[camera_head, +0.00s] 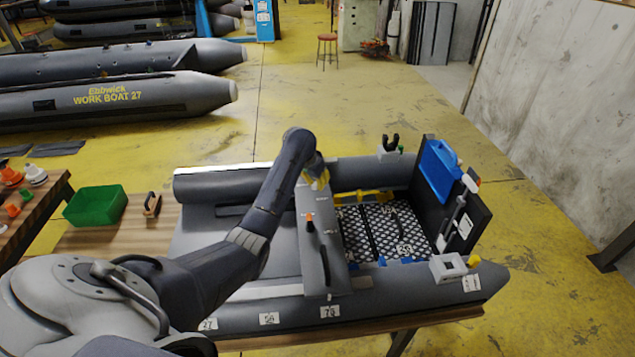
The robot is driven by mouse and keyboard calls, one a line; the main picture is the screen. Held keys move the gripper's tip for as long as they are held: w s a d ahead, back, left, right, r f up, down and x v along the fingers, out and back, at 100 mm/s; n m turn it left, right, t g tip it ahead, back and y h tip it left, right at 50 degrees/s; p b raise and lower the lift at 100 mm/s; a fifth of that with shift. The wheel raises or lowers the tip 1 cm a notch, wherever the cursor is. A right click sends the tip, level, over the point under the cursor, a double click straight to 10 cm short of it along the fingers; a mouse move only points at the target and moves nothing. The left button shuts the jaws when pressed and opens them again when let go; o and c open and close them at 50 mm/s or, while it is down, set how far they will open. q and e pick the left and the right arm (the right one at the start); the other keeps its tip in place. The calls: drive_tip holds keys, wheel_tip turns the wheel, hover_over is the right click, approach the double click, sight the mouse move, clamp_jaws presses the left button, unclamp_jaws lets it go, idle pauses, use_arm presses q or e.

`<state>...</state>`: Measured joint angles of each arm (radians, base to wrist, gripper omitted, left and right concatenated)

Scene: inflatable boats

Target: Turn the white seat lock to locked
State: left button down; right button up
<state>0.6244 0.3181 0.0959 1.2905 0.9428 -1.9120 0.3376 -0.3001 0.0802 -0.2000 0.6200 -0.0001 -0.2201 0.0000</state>
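The grey inflatable boat (400,292) lies on a wooden bench, with a dark seat board (322,262) across its middle. My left arm reaches over the boat from the lower left. My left gripper (319,180) points down at the far end of the seat board, with yellowish parts showing at its tip. Whether it is open or shut is too small to tell. I cannot make out the white seat lock; the gripper and wrist may hide it. A black lever with an orange top (310,220) stands nearer on the board, beside small white lettering. My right gripper is not in view.
A green bin (96,206) and a black-and-wood handled tool (152,204) are on the bench at left. Orange and white parts lie on a side table (50,205). A blue container (438,163) is at the boat's transom (470,215).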

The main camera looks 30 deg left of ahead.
use_arm(q)
drive_tip(key=n+y, duration=0.1)
drive_tip(key=n, duration=0.1)
drive_tip(key=n+y, duration=0.1)
drive_tip(key=n, duration=0.2)
drive_tip(key=shift+d, duration=0.4)
drive_tip(key=shift+w+n+g+y, duration=0.1)
drive_tip(key=shift+n+g+y, duration=0.4)
drive_tip(key=shift+n, duration=1.6)
drive_tip(key=c, duration=1.4)
unclamp_jaws()
drive_tip(key=shift+o, duration=0.2)
drive_tip(key=v, duration=1.2)
drive_tip(key=shift+d, duration=0.15)
drive_tip(key=shift+w, duration=0.1)
